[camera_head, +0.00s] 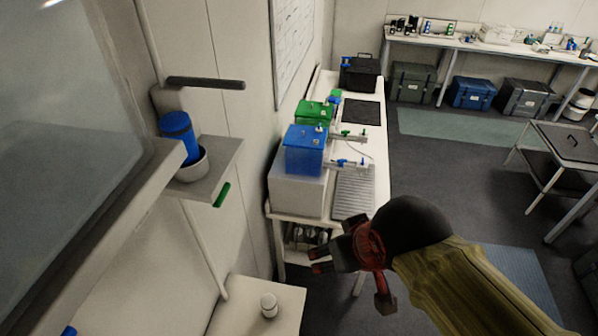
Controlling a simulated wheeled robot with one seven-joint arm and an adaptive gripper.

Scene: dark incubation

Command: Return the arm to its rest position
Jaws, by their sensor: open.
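My arm (470,285), in a yellowish sleeve with a black joint, reaches in from the lower right. My gripper (318,260), dark with red parts, is at its end, pointing left. Its two fingers are apart with nothing visible between them. It appears in front of the near end of the white bench (372,145), in the picture just below a ridged grey plate (354,192). I cannot tell its exact height or its distance from the bench.
A blue box (305,150) and a green box (313,112) stand on the bench. At left, a wall shelf (222,160) holds a blue bottle (180,135) in a cup. A small white container (268,305) stands on a low surface. Right, a table (570,140); open floor (450,190) between.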

